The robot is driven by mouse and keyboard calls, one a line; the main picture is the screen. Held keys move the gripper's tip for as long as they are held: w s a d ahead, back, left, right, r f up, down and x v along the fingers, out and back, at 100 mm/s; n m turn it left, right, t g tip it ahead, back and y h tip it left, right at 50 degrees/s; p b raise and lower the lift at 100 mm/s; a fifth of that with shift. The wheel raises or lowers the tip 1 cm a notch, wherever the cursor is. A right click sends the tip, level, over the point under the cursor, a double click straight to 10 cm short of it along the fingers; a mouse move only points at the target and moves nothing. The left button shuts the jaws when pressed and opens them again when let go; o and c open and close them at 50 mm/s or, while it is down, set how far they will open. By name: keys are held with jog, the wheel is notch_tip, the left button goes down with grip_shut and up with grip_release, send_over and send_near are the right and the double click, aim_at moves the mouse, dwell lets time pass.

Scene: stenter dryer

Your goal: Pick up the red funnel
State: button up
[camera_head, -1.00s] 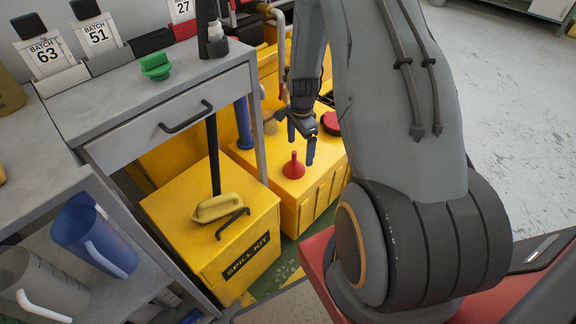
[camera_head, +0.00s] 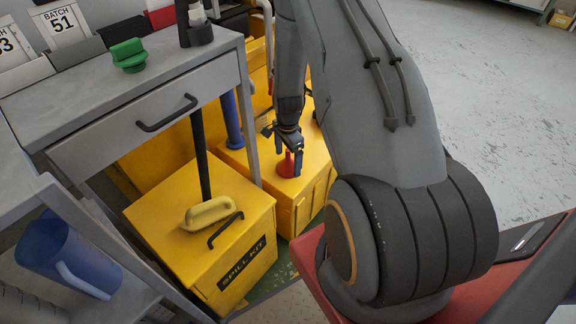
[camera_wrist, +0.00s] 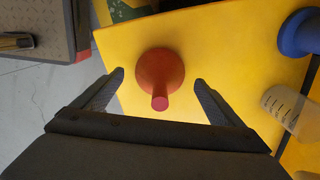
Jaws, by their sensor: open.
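The red funnel (camera_head: 286,165) stands on top of a yellow box (camera_head: 313,157), wide end down and spout up. In the wrist view the funnel (camera_wrist: 160,75) is near the middle, between and slightly beyond the fingertips. My gripper (camera_head: 289,160) is right at the funnel, with a finger at its right side in the head view. In the wrist view my gripper (camera_wrist: 158,77) is open, with a gap on each side of the funnel. Part of the funnel is hidden behind my gripper in the head view.
A yellow spill kit box (camera_head: 245,262) stands nearer, with a pale yellow handled item (camera_head: 209,213) on top. A grey drawer bench (camera_head: 130,100) is at the left. A blue object (camera_wrist: 300,32) and a clear graduated cup (camera_wrist: 287,106) lie right of the funnel.

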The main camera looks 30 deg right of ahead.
jog(key=shift+f, duration=0.95)
jog(key=c, duration=1.1)
jog(key=shift+r, duration=0.1)
